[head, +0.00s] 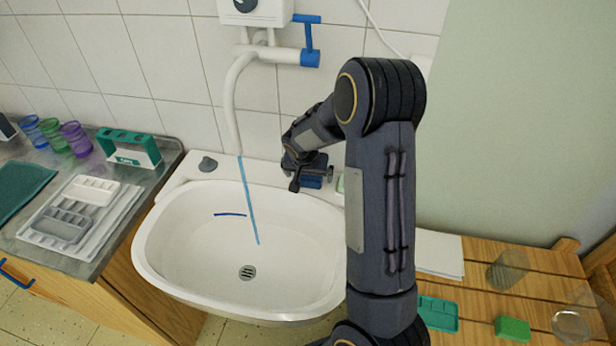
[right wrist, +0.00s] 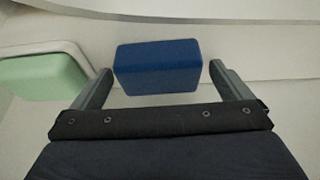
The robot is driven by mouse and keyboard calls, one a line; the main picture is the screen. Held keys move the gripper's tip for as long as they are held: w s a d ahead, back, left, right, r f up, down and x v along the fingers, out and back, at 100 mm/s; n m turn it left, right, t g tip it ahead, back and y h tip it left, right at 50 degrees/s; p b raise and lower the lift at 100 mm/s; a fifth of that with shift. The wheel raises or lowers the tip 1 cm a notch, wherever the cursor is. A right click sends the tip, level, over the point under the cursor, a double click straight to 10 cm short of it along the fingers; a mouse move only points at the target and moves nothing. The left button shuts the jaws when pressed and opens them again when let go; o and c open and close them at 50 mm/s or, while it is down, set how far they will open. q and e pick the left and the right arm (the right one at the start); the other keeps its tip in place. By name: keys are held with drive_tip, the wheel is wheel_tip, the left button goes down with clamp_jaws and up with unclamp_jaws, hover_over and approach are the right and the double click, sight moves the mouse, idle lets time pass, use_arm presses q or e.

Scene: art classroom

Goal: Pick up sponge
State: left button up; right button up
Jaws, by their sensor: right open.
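A blue block (right wrist: 158,66), which looks like a sponge, lies on the white sink's back ledge; in the head view it shows partly behind my right gripper (head: 308,170). In the right wrist view my right gripper (right wrist: 160,78) is open, with one finger on each side of the block's near part. A gap shows on both sides, and the block is not gripped. A light green block (right wrist: 42,77) sits to the left, outside the left finger; a sliver of it shows beside my arm in the head view (head: 341,184). My left gripper is out of view.
The sink basin (head: 185,235) is below, with a blue water stream (head: 247,195) from the tap pipe (head: 232,90). A metal counter (head: 120,215) with trays and cups is at left. A wooden bench (head: 480,300) with a green block (head: 512,328) and glasses is at right.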

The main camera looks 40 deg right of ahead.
drive_tip(key=shift+c, duration=0.5)
drive_tip(key=c, duration=0.9)
drive_tip(key=shift+c, duration=0.2)
drive_tip(key=shift+r, duration=0.45)
wheel_tip(320, 180, up, 2)
drive_tip(key=shift+r, duration=0.1)
drive_tip(key=s+a+r+b, duration=0.2)
drive_tip(key=s+a+r, duration=0.7)
drive_tip(key=s, duration=0.2)
drive_tip(key=shift+r, duration=0.4)
drive_tip(key=shift+w, duration=0.1)
